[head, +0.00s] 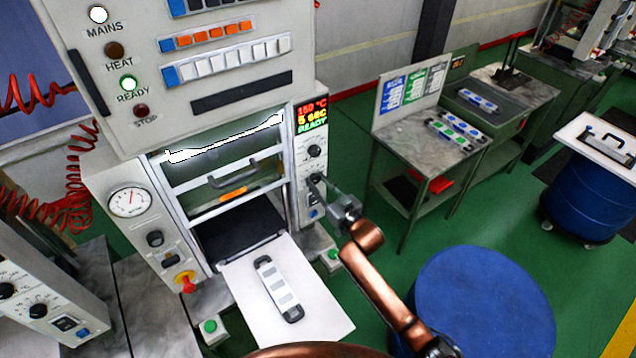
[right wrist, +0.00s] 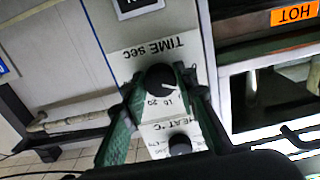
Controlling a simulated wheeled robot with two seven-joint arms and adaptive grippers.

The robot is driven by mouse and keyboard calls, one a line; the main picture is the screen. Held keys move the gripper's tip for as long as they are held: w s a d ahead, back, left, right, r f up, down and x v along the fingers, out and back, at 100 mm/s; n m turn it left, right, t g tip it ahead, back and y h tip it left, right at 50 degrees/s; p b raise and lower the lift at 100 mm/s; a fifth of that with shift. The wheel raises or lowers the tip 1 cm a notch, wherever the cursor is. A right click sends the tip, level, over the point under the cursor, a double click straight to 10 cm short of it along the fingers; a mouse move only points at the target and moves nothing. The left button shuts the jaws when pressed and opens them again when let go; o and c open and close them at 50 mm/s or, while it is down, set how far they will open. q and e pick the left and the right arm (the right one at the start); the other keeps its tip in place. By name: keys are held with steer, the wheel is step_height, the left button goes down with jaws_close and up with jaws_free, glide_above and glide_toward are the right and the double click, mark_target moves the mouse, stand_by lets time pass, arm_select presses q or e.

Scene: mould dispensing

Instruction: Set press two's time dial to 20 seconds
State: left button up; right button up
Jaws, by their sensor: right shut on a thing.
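The press (head: 215,110) stands in front of me; its number does not show. My right gripper (head: 320,183) is at the lower dial of its right-hand panel. In the right wrist view, which looks upside down, the black time dial (right wrist: 160,77) under the "TIME sec" label (right wrist: 160,47) sits between the green fingers of this gripper (right wrist: 163,84), shut on it. Its pale pointer mark is small, and the fingers hide part of the scale. The heat dial (right wrist: 180,144) is apart from the fingers. The display (head: 311,114) seems to read 150 °C, 5 SEC, READY. My left gripper is out of view.
A white board (head: 320,300) with a grey mould (head: 277,288) sticks out below the press opening. A red emergency knob (head: 186,281) is on the left panel. A blue drum (head: 485,300) stands at the right, and a side table (head: 415,135) behind it.

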steer(key=m+p, duration=0.3)
steer(key=shift+r+m, duration=0.15)
steer(key=shift+m, duration=0.25)
steer(key=m+p, duration=0.2)
steer(key=m, duration=0.2)
steer(key=shift+m, duration=0.3)
steer(key=m+p, duration=0.2)
steer(key=m, duration=0.2)
steer(key=m+p, duration=0.1)
steer(key=m, duration=0.4)
steer(key=shift+p, duration=0.3)
steer(key=o, duration=1.1)
steer(key=shift+o, duration=0.3)
